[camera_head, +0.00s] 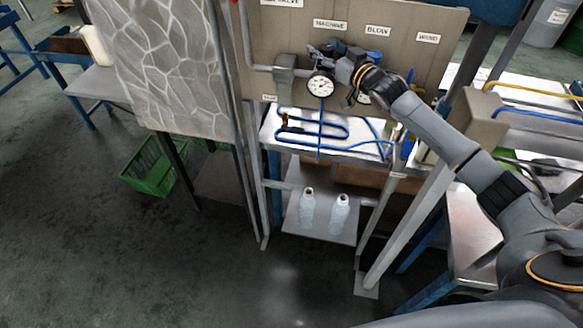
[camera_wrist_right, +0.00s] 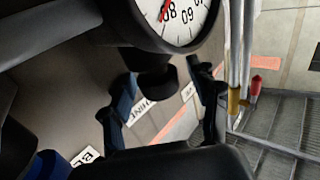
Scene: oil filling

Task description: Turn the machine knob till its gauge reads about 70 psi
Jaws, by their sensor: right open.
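The machine gauge (camera_head: 320,86) has a round white face below the MACHINE label on the panel. Its dial is too small to read in the head view. The gauge also shows partly, upside down, in the right wrist view (camera_wrist_right: 180,18), with a red needle tip beside a numeral that looks like 80. A dark knob (camera_wrist_right: 155,82) sits next to the gauge there. My right gripper (camera_head: 326,52) is at the panel, just above the gauge. Its open fingers (camera_wrist_right: 165,105) are spread on either side of the knob; contact cannot be told. My left gripper is not in view.
A second gauge (camera_head: 363,97) is partly hidden by my right gripper. The panel (camera_head: 425,60) carries labels and pipes. Blue hoses (camera_head: 340,136) lie on the bench below, and two clear bottles (camera_head: 308,212) stand on the lower shelf. A green crate (camera_head: 150,172) is on the floor.

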